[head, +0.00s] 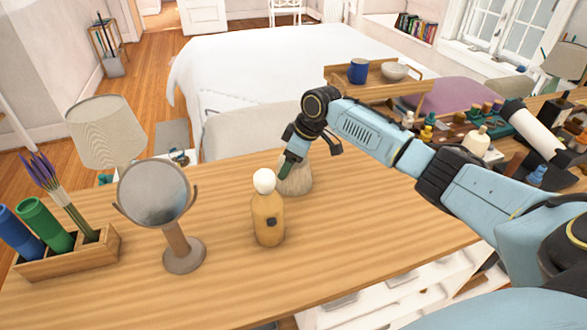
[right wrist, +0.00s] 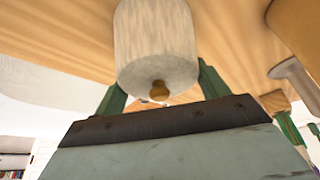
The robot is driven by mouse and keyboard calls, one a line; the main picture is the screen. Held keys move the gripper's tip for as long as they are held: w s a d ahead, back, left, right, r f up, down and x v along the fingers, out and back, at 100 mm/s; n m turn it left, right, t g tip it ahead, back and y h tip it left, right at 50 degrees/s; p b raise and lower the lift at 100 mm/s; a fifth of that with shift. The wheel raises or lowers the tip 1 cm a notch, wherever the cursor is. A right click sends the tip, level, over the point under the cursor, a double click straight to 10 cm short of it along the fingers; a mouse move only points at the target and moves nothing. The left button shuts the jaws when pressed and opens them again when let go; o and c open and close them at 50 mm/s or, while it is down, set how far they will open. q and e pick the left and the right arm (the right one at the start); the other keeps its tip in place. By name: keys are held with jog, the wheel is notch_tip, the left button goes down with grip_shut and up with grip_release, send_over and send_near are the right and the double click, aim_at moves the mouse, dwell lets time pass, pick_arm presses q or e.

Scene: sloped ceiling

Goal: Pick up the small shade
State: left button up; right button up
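The small shade (head: 297,180) is a pale beige, tapered piece standing on the wooden desk, behind and right of the tan bottle. In the right wrist view the small shade (right wrist: 155,42) fills the upper middle, with a little brass knob on its end. My right gripper (head: 291,167) is at the shade in the head view, its green finger partly in front of it. In the right wrist view the fingers of my right gripper (right wrist: 160,80) are wide apart, one on each side of the shade. Their tips are partly hidden, so contact is unclear. My left gripper is out of view.
The tan bottle with a white cap (head: 268,215) stands close to the shade. A round mirror (head: 155,195), a wooden organiser (head: 68,255) and a larger lampshade (head: 105,130) are left. The desk (head: 350,235) is clear at front right. A white bed (head: 270,70) lies beyond.

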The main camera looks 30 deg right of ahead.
jog(key=c, duration=0.3)
jog(key=shift+r, duration=0.15)
notch_tip(320, 180, up, 10)
jog(key=shift+f+p, duration=0.1)
jog(key=shift+p, duration=0.4)
